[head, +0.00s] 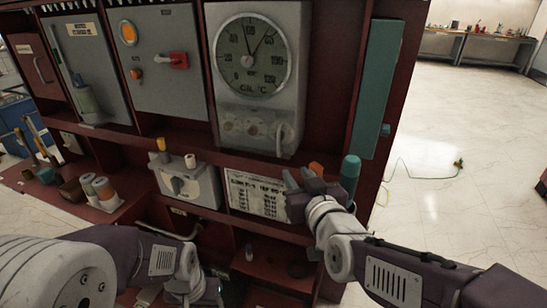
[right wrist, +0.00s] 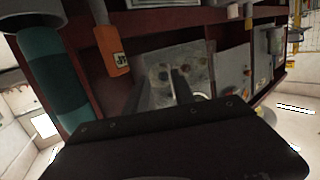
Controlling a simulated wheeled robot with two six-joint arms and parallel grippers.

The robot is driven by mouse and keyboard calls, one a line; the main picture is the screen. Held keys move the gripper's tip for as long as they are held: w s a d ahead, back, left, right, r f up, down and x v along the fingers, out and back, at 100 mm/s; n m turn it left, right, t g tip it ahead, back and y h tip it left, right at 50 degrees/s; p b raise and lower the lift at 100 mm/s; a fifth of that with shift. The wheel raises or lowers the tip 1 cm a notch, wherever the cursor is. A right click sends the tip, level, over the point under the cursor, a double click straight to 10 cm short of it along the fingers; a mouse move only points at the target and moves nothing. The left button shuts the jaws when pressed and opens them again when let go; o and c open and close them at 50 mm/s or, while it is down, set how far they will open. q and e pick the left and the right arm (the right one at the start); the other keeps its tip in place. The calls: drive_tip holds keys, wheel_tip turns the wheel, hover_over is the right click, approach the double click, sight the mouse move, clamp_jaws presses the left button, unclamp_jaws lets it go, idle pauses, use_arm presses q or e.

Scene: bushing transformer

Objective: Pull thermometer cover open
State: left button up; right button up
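The thermometer (head: 262,75) is a grey box with a large round dial, mounted upright in the red cabinet. Its lower part (head: 255,130) carries several round fittings behind a cover and a handle-like piece (head: 283,137) at the right. The dial face shows and the pointer is visible. My right gripper (head: 298,178) is below the thermometer, apart from it, beside a white label plate (head: 256,193). Its fingers look spread and nothing shows between them.
A teal cylinder (head: 350,172) and an orange tag (head: 316,168) stand close to my right gripper; both show in the right wrist view, the cylinder (right wrist: 52,85) and the tag (right wrist: 114,52). A shelf edge (head: 240,158) runs under the thermometer.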

sight(279, 142)
drive_tip(key=shift+t+y, duration=0.3)
drive_tip(key=shift+t, duration=0.6)
drive_tip(key=w+a+r, duration=0.1)
drive_tip(key=w, duration=0.1)
drive_tip(key=w+a+r, duration=0.1)
drive_tip(key=w, duration=0.2)
drive_tip(key=w+a+r, duration=0.1)
drive_tip(key=w+a, duration=0.1)
drive_tip(key=w, duration=0.1)
drive_tip(key=shift+w+r, duration=0.2)
drive_tip(key=shift+r, duration=0.05)
clamp_jaws()
idle(0.4)
